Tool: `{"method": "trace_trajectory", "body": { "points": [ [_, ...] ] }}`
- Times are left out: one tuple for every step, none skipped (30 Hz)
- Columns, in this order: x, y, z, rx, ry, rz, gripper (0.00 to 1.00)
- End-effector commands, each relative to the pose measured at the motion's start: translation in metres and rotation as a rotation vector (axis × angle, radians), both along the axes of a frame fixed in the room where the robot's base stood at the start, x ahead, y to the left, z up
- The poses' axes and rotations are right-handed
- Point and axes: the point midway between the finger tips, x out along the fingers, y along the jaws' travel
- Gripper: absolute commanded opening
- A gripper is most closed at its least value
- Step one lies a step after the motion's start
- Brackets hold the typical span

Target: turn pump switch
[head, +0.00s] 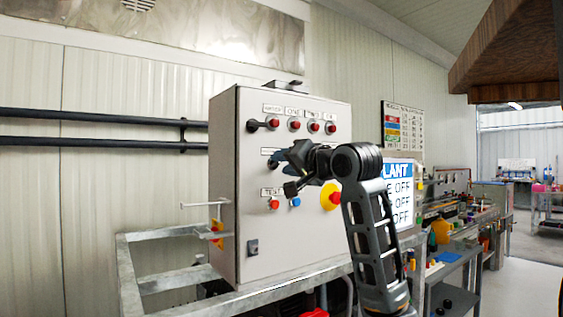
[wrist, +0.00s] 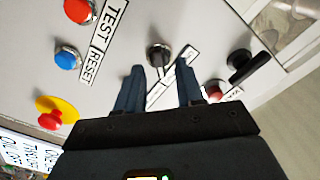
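The pump switch appears to be a black rotary knob (wrist: 158,54) on the grey control box (head: 225,190), beside a white label. My gripper (wrist: 160,68) is open, its two dark fingers apart and pointing at the panel. In the wrist view the knob shows between and just beyond the fingertips, with no clear contact. In the head view my gripper (head: 284,163) is at the middle of the box front and hides the knob. Another black switch handle (wrist: 248,67) sits right in the wrist view; it is at the box's upper left in the head view (head: 262,125).
A red TEST button (wrist: 78,10), a blue RESET button (wrist: 66,58) and a yellow-ringed red emergency stop (wrist: 54,116) are close by on the panel. Several red lamps line the box top. A metal frame (head: 160,281) carries the box. A white sign (head: 400,190) stands behind my arm.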

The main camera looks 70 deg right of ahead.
Motion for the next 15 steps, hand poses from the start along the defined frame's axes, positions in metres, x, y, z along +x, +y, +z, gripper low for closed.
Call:
{"method": "trace_trajectory", "body": {
  "points": [
    [0.005,-0.003,0.001,0.001,0.001,0.0,0.37],
    [0.007,-0.005,0.001,0.001,0.001,0.0,0.37],
    [0.01,-0.006,0.001,0.0,0.001,0.001,0.37],
    [0.011,-0.007,0.001,-0.001,0.0,0.001,0.37],
    [0.013,-0.008,0.001,0.0,0.0,0.0,0.37],
    [0.014,-0.009,0.0,0.0,0.0,0.0,0.37],
    [0.014,-0.009,0.0,0.0,0.0,0.0,0.37],
    [0.015,-0.009,0.0,0.0,0.0,0.0,0.37],
    [0.015,-0.009,0.0,0.0,0.0,0.0,0.37],
    [0.015,-0.009,0.0,0.0,0.0,0.0,0.37],
    [0.015,-0.009,0.0,0.0,0.0,0.0,0.37],
    [0.015,-0.009,0.0,0.0,0.0,0.0,0.37],
    [0.015,-0.009,0.0,-0.001,0.001,0.0,0.37],
    [0.015,-0.009,0.0,-0.001,0.001,0.0,0.37],
    [0.015,-0.009,0.0,-0.001,0.001,0.0,0.34]
  ]
}}
